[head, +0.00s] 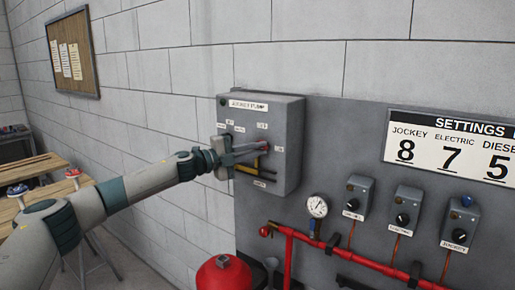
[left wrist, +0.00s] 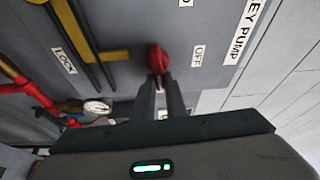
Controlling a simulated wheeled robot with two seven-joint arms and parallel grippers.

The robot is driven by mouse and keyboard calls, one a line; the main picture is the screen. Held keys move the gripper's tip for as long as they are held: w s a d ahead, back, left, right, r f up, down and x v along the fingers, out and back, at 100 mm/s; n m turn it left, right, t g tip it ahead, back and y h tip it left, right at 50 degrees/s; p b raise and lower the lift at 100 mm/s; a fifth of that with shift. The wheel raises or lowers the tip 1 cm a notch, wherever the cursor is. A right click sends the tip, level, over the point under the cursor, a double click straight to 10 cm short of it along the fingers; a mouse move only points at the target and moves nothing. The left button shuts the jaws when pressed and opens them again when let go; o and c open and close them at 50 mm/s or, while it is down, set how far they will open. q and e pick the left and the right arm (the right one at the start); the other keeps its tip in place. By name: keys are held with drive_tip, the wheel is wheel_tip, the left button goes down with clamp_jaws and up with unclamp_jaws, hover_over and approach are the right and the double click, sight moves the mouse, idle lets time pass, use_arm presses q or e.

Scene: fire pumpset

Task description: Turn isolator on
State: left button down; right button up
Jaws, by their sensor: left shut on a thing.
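The grey jockey pump control box (head: 287,112) is fixed to the wall panel in the middle of the head view. Its red isolator knob (left wrist: 155,55) shows best in the left wrist view, next to an OFF label (left wrist: 198,54). My left gripper (head: 260,148) reaches the box front from the left. Its two fingers (left wrist: 160,82) are shut on the red knob in the left wrist view, and they hide part of it. In the head view the knob is mostly hidden by the fingers. My right gripper is not in view.
A yellow-and-black part (head: 250,170) sits on the box front below my fingers. To the lower right are a gauge (head: 317,206), red pipes (head: 345,255) and small switch boxes (head: 405,208). A settings sign (head: 450,150) hangs at right. A wooden table (head: 35,168) stands at left.

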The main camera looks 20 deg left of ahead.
use_arm(q)
drive_tip(key=shift+w+a+m+y, duration=0.1)
drive_tip(key=shift+a+m+y, duration=0.2)
drive_tip(key=shift+m, duration=0.1)
drive_tip(key=shift+r, duration=0.1)
drive_tip(key=c, duration=1.8)
unclamp_jaws()
drive_tip(key=shift+w+a+f, duration=0.15)
drive_tip(key=shift+w+f, duration=0.1)
drive_tip(key=shift+s, duration=0.45)
drive_tip(key=shift+s+a+b, duration=0.3)
drive_tip(key=shift+b, duration=0.2)
drive_tip(key=b+v, duration=0.6)
drive_tip(key=v, duration=1)
drive_tip(key=shift+w+a, duration=0.2)
